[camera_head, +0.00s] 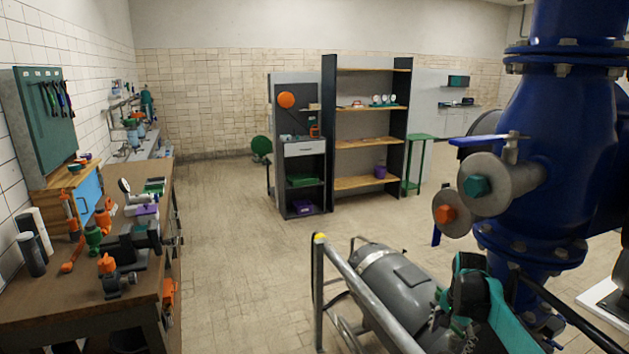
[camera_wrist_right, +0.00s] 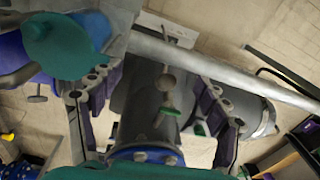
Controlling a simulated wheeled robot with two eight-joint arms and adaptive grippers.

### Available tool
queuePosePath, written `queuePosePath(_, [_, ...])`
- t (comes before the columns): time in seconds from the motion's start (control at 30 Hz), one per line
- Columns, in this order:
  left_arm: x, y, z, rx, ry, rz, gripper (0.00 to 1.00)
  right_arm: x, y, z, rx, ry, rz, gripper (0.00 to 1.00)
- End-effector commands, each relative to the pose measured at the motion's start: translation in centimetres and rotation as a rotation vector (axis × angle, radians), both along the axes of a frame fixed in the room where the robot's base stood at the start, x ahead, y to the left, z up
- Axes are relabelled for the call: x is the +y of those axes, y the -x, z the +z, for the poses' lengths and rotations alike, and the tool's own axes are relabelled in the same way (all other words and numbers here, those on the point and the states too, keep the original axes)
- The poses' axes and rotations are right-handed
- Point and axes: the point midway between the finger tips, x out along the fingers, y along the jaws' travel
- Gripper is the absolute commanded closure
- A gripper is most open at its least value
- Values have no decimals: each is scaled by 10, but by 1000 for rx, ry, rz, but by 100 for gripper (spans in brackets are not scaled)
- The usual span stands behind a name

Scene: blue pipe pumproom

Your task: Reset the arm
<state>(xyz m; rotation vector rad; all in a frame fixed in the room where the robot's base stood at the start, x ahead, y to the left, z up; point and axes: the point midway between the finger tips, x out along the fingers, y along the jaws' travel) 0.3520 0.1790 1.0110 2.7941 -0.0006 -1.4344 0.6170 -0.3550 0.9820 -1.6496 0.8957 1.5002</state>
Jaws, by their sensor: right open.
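My right arm, teal and black, comes in at the bottom right of the head view. Its right gripper (camera_head: 458,318) is over the grey motor, and its fingertips are hard to make out there. In the right wrist view the right gripper (camera_wrist_right: 157,88) has its two fingers wide apart with nothing held between them. A grey pump body with a small valve-like fitting (camera_wrist_right: 165,92) shows behind the gap; I cannot tell its distance. My left gripper is not in view.
A large blue pipe (camera_head: 570,150) with grey discs stands close on the right. A grey motor (camera_head: 390,285) lies behind a metal rail (camera_head: 355,290). A cluttered workbench (camera_head: 60,300) is at left, shelving (camera_head: 328,130) at back. The middle floor (camera_head: 230,240) is clear.

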Motion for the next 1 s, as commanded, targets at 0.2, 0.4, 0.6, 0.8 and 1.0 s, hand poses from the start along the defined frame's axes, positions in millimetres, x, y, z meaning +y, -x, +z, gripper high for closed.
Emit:
queuePosePath(0.2, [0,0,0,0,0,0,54,34,30,33,-65,31,140,24])
queuePosePath(0.4, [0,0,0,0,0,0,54,81,85,65,-166,87,355,24])
queuePosePath(0.6, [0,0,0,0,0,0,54,123,151,75,-276,163,588,24])
queuePosePath(0.8, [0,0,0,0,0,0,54,156,215,61,-380,250,807,24])
queuePosePath(1.0, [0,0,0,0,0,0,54,173,254,38,-453,319,957,24])
